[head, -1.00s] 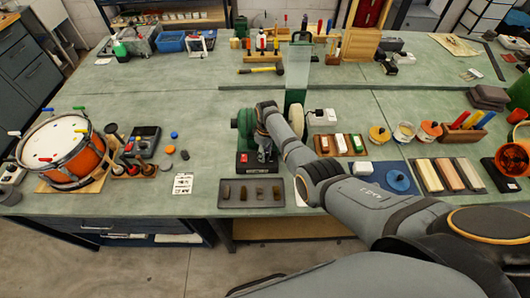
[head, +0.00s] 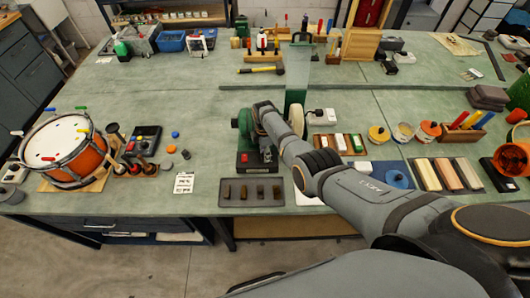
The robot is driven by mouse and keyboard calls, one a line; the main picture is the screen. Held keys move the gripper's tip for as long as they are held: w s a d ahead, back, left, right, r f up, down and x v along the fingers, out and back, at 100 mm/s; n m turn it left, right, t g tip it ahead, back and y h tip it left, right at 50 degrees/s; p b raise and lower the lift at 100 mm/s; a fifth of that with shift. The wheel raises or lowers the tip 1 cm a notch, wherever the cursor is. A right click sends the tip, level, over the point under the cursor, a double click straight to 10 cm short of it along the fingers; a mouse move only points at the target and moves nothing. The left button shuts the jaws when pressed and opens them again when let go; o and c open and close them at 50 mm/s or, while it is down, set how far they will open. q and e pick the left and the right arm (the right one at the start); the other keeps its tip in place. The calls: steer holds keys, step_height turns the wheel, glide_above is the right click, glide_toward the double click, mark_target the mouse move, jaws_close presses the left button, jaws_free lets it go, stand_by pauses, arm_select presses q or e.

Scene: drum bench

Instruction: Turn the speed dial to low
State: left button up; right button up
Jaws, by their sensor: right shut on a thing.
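My right gripper (head: 267,154) is at the front of this base, just right of the red switch, pointing down. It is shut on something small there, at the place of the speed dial. The dial itself and its marking are hidden by the gripper and wrist. My left gripper is out of view.
A dark tray (head: 251,203) with several small blocks lies in front of the machine, beside a white card (head: 184,183). An orange drum (head: 62,150) stands at the left.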

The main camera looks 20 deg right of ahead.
steer(key=shift+w+r+n, duration=0.1)
steer(key=shift+r+n, duration=0.05)
steer(key=shift+n, duration=0.95)
steer(key=o, duration=1)
steer(key=shift+o, duration=0.7)
step_height(320, 180, up, 12)
steer(key=shift+w, duration=0.25)
